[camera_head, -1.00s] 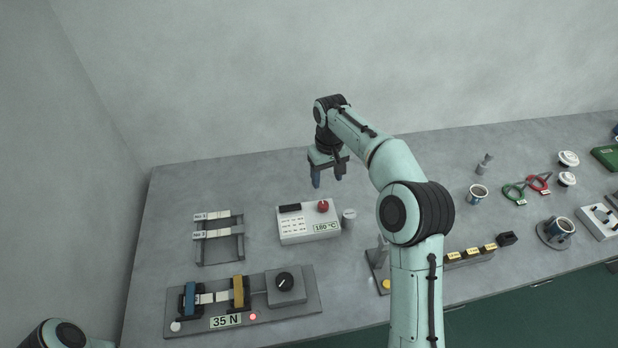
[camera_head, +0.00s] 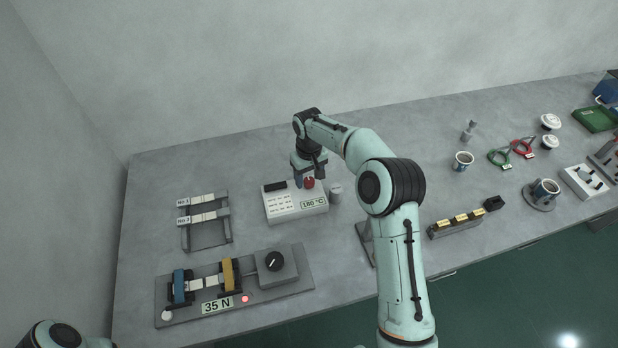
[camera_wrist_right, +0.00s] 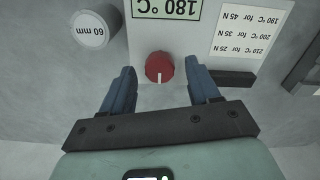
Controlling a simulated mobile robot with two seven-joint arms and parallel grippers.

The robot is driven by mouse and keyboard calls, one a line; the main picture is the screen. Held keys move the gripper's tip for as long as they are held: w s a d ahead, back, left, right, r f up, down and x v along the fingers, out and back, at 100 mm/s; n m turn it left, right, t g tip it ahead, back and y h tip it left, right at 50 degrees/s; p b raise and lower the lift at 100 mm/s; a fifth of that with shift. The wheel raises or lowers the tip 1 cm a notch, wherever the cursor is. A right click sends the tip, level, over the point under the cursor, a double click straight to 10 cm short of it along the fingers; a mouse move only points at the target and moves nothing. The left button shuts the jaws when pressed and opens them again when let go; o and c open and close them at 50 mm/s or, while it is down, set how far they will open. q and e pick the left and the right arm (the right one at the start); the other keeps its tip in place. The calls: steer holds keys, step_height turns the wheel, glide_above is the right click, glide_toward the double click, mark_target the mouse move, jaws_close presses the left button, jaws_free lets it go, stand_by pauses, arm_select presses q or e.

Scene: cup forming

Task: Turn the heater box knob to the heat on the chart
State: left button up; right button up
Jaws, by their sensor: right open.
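The white heater box (camera_head: 284,214) sits on the table, with a red knob (camera_head: 308,183) and a display (camera_head: 314,203) reading 180 °C. In the right wrist view the knob (camera_wrist_right: 159,67) shows a white pointer mark. The chart (camera_wrist_right: 243,36) on the box reads, upside down, 210 °C for 25 N, 200 °C for 35 N and 190 °C for 45 N. My right gripper (camera_wrist_right: 162,72) is open, its blue fingers on either side of the knob with gaps on both sides. Whether the fingertips are level with the knob is unclear. My left gripper is out of view.
A grey cylinder (camera_head: 336,192) marked 60 mm stands right beside the box. In front is a test rig with a 35 N display (camera_head: 217,305) and a black knob (camera_head: 274,261). A strip rack (camera_head: 207,236) stands left. Cups and tools are at the right.

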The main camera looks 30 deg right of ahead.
steer(key=shift+f, duration=0.3)
steer(key=c, duration=1.1)
steer(key=shift+o, duration=0.3)
